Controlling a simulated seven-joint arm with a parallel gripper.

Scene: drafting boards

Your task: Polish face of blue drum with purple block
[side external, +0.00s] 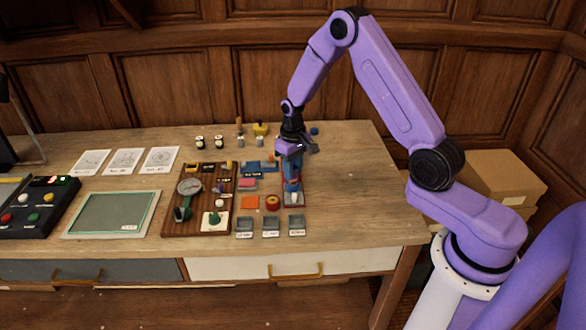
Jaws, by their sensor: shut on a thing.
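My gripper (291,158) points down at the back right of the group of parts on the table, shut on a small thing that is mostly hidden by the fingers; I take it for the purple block. Directly below the gripper is an upright blue piece (292,186), which looks like the blue drum, on a small dark red base (292,200). The gripper overlaps the top of this piece in the side view. I cannot tell whether the held thing touches the drum's face.
A wooden board with a gauge (189,186) lies left of the drum. Several grey trays (270,226) stand in front. The right side of the table (360,190) is clear.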

